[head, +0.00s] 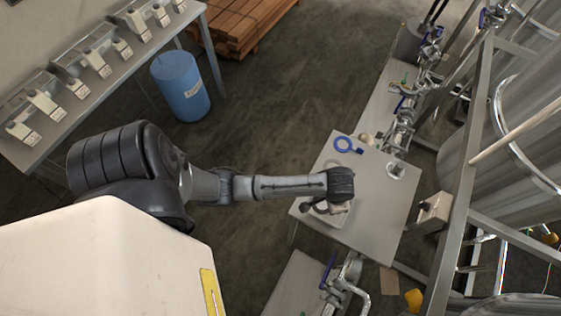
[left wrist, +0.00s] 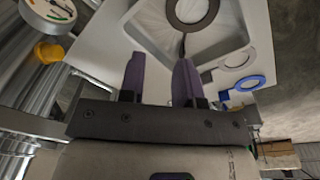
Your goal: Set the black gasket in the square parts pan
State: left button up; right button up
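The black gasket (left wrist: 171,15), a dark ring with a narrow tab, shows at the top of the left wrist view. It appears within the walls of the square parts pan (left wrist: 235,42); I cannot tell whether it lies flat on the floor. My left gripper (left wrist: 160,58) has its two purple fingers apart, with the tab just beyond the right-hand finger. In the head view, my left gripper (head: 321,207) is over the table's near left part and covers much of the pan (head: 337,220). My right gripper is not in view.
A blue ring with a handle (head: 345,143) and a pale ring (head: 333,163) lie at the back of the grey table (head: 381,200). Pipework and metal tank frames border the table.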

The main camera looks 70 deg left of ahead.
pick_arm(q)
jog(key=s+r+t, duration=0.1)
jog(key=s+r, duration=0.2)
jog(key=s, duration=0.6)
jog(key=s+r+t, duration=0.1)
jog(key=s+r, duration=0.3)
jog(key=s, duration=0.5)
jog(key=shift+s+r+t, duration=0.2)
jog(key=shift+s+t, duration=0.1)
